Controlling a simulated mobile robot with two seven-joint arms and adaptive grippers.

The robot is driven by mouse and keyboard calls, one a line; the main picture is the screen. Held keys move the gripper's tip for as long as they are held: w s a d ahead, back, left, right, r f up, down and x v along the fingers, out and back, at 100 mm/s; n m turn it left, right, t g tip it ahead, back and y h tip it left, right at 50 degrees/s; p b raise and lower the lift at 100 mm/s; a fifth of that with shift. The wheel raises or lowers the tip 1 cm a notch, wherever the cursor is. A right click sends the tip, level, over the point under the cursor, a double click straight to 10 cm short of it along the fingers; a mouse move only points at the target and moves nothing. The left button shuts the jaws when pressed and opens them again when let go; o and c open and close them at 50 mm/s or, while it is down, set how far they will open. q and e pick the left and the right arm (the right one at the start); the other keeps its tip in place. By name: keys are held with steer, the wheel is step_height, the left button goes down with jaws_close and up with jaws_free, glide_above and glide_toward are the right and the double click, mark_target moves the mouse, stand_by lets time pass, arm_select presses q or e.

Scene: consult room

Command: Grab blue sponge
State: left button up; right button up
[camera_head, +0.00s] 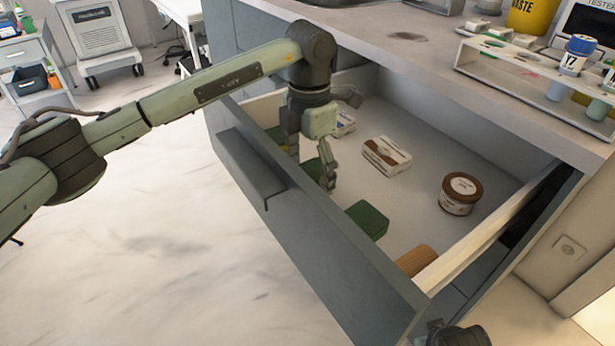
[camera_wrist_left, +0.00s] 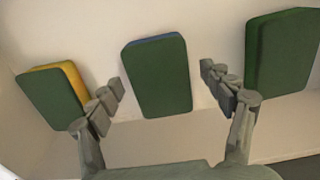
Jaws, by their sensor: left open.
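In the left wrist view, the blue sponge (camera_wrist_left: 158,78) has a dark green top face and a thin blue edge at its top. It lies between two other green-topped sponges on the drawer floor. My left gripper (camera_wrist_left: 161,80) is open, with a finger on each side of the blue sponge and no visible grip on it. In the head view, my left gripper (camera_head: 311,172) reaches down into the open drawer (camera_head: 310,232). A green surface between its fingers is partly hidden.
A yellow-sided sponge (camera_wrist_left: 55,95) lies left of the blue one, a dark green sponge (camera_wrist_left: 282,50) right. The drawer also holds a brown-lidded tub (camera_head: 459,192), a carton (camera_head: 387,155) and a tan block (camera_head: 416,260). The countertop (camera_head: 440,60) overhangs the drawer's back.

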arm_select(q)
steer(key=c, duration=0.8)
